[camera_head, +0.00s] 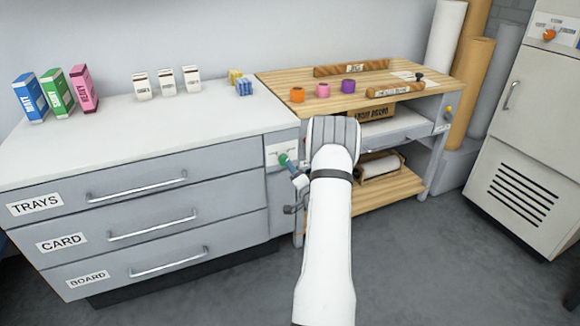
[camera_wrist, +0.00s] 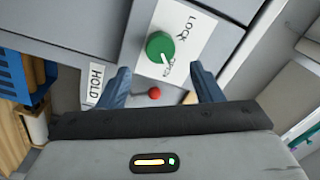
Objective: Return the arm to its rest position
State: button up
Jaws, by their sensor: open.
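My gripper (camera_wrist: 160,68) is open and empty in the wrist view, with its two blue-grey fingers apart. The knob lies just beyond my fingertips, not held. It also shows in the head view (camera_head: 284,159), left of my gripper.
A grey drawer cabinet (camera_head: 150,230) marked TRAYS, CARD and BOARD stands left. A wooden bench (camera_head: 280,82) holds tape rolls and wooden bars. A red ball (camera_wrist: 154,93) and a HOLD label (camera_wrist: 96,84) lie near my fingers. Floor at right (camera_head: 410,270) is clear.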

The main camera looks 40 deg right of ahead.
jog(key=shift+v, duration=0.85)
jog(key=shift+r, duration=0.1)
